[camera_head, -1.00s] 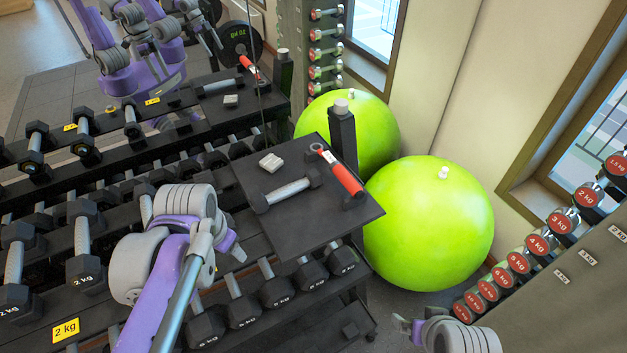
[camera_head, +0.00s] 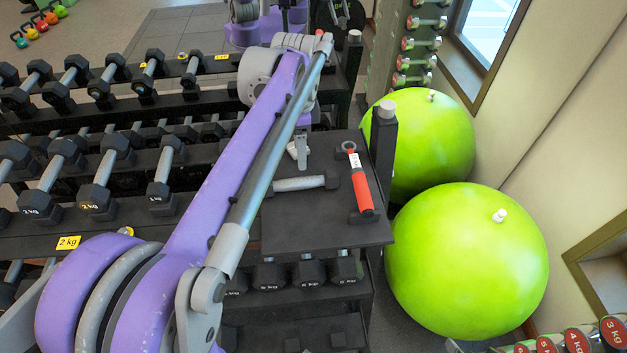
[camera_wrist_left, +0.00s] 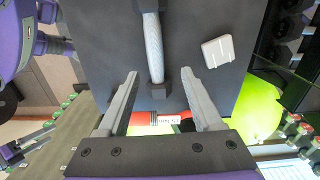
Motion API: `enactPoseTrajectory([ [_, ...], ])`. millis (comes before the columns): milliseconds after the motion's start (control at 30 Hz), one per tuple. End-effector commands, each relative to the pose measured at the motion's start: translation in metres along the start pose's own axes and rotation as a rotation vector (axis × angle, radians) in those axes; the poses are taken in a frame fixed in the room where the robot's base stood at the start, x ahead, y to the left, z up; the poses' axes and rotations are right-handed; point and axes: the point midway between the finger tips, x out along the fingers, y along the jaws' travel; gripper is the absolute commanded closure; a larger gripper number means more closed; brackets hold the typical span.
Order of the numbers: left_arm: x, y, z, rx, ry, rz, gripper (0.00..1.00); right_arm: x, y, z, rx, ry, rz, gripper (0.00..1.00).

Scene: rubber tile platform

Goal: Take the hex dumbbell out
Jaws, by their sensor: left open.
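A hex dumbbell (camera_head: 300,184) with a grey handle and dark heads lies on a flat black shelf top (camera_head: 320,225). My left gripper (camera_head: 302,150) points down over the shelf top near the dumbbell. In the left wrist view the dumbbell (camera_wrist_left: 153,48) runs upright in the picture, its near head (camera_wrist_left: 158,90) between the open fingers of the left gripper (camera_wrist_left: 160,72), which hold nothing. My right gripper (camera_wrist_left: 30,138) shows small at the lower left of that view, fingers apart and empty.
A black post (camera_head: 383,150) stands at the shelf's right corner. Racked dumbbells (camera_head: 100,185) fill the left. Two green balls (camera_head: 466,260) are at the right.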

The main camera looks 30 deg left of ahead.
Motion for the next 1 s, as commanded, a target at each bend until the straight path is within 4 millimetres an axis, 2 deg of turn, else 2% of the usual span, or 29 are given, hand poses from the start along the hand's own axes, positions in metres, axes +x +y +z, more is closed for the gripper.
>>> enactPoseTrajectory([
  [200,0.035,0.001,0.0,0.001,0.0,0.001,0.33,0.003,0.0,0.003,0.0,-0.002,0.0,0.0],
  [467,0.057,0.002,0.001,0.0,0.0,0.0,0.33,0.004,0.0,0.004,0.0,-0.003,0.0,0.0],
  [700,0.092,0.009,0.005,0.0,0.0,0.0,0.33,0.006,0.0,0.005,0.0,-0.003,0.0,0.0],
  [833,0.103,0.009,0.004,-0.001,0.0,0.0,0.33,0.006,0.0,0.005,0.0,-0.004,0.0,0.0],
  [1000,0.104,0.009,0.005,-0.001,0.0,0.0,0.33,0.006,0.0,0.005,0.0,-0.004,0.0,0.0],
])
